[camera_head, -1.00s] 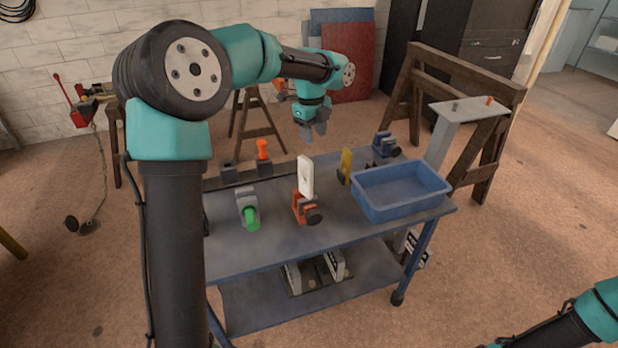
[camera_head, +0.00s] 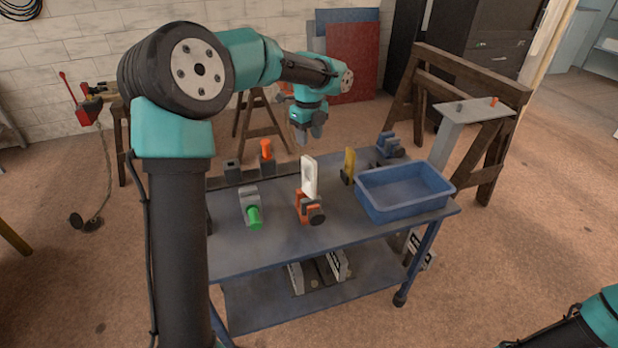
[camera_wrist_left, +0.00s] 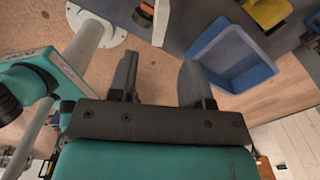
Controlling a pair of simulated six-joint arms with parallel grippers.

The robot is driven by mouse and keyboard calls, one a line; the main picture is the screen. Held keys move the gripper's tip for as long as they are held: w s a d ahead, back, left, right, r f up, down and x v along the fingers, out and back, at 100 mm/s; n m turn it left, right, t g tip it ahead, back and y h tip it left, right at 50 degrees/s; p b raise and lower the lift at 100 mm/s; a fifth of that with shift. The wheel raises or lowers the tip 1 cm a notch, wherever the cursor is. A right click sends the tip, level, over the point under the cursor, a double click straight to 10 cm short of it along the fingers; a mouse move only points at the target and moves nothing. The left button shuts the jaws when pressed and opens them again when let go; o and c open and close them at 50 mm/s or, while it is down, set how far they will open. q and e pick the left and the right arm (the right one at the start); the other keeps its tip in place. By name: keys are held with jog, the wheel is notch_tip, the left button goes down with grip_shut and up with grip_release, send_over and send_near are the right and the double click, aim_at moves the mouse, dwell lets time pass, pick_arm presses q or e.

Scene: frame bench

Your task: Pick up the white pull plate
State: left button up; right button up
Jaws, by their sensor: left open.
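The white pull plate (camera_head: 309,176) stands upright in an orange clamp (camera_head: 309,207) with a dark knob, in the middle of the bench (camera_head: 270,238). My left gripper (camera_head: 308,137) is open and empty, fingers pointing down, above and behind the plate. In the left wrist view the two fingers (camera_wrist_left: 157,85) are apart with nothing between them. A pale upright piece at the top of that view (camera_wrist_left: 160,20) may be the plate. My right gripper is not in view; only part of my right arm shows at the lower right.
A blue bin (camera_head: 405,192) stands on the bench's right side. A yellow plate (camera_head: 348,166) is upright between bin and white plate. A grey clamp with green knob (camera_head: 251,208) is left. An orange-topped piece (camera_head: 266,150) and a blue clamp (camera_head: 389,145) are behind.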

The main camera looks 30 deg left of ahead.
aim_at(309, 158)
pick_arm(q)
notch_tip(309, 158, down, 6)
jog(key=shift+f, duration=0.25)
jog(key=shift+f, duration=0.1)
jog(key=shift+w+a+f, duration=0.1)
jog(key=shift+a+f, duration=0.05)
jog(key=shift+f, duration=2.35)
jog(key=shift+c, duration=0.4)
grip_shut()
